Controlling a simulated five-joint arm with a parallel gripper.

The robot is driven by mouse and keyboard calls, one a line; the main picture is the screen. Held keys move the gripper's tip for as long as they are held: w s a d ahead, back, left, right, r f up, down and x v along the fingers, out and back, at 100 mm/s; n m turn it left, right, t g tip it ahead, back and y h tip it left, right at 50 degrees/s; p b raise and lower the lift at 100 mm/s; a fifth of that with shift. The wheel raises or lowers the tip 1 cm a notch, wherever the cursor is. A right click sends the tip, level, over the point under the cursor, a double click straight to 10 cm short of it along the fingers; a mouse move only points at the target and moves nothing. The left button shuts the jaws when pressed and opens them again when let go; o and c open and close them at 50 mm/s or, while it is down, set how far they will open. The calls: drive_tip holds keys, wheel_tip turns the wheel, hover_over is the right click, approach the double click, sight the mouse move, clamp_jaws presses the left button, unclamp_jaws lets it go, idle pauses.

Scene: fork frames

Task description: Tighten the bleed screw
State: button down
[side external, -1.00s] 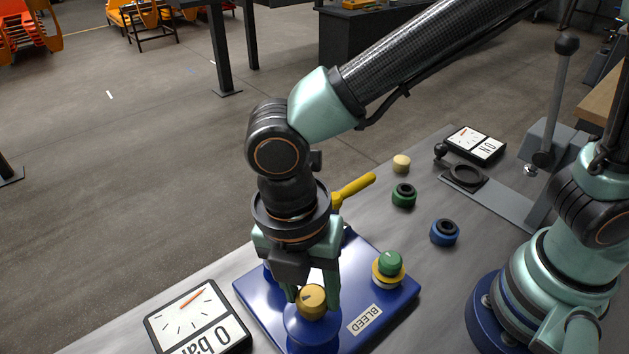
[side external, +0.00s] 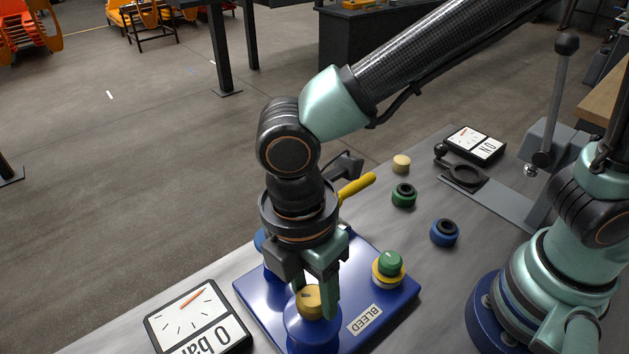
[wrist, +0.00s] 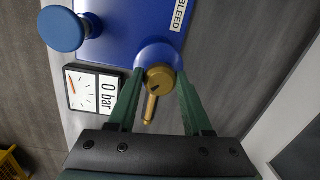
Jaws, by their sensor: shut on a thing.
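The brass bleed screw (side external: 311,302) is a round knob with a dark mark on top. It sits on a blue dome on the blue block (side external: 347,258), near the BLEED label (side external: 365,319). My gripper (side external: 314,298) points down and is shut on the screw, one finger on each side. The wrist view shows the brass screw (wrist: 160,77) between the fingertips of my gripper (wrist: 160,80), with a brass spout (wrist: 150,108) below it. The gauge (side external: 198,318) shows a red needle and reads 0 bar; it also shows in the wrist view (wrist: 92,90).
A green knob on a yellow collar (side external: 389,266) stands on the block's right corner. A yellow handle (side external: 357,186) rises behind my gripper. Loose cream (side external: 401,163), green (side external: 404,195) and blue (side external: 444,232) caps lie on the bench. A lever (side external: 556,95) stands at right.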

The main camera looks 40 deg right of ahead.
sight(304, 293)
drive_tip(key=shift+w, duration=0.15)
drive_tip(key=shift+c, duration=1.5)
unclamp_jaws()
wheel_tip(304, 293, up, 12)
drive_tip(key=shift+w+a, duration=0.2)
drive_tip(key=shift+a, duration=0.15)
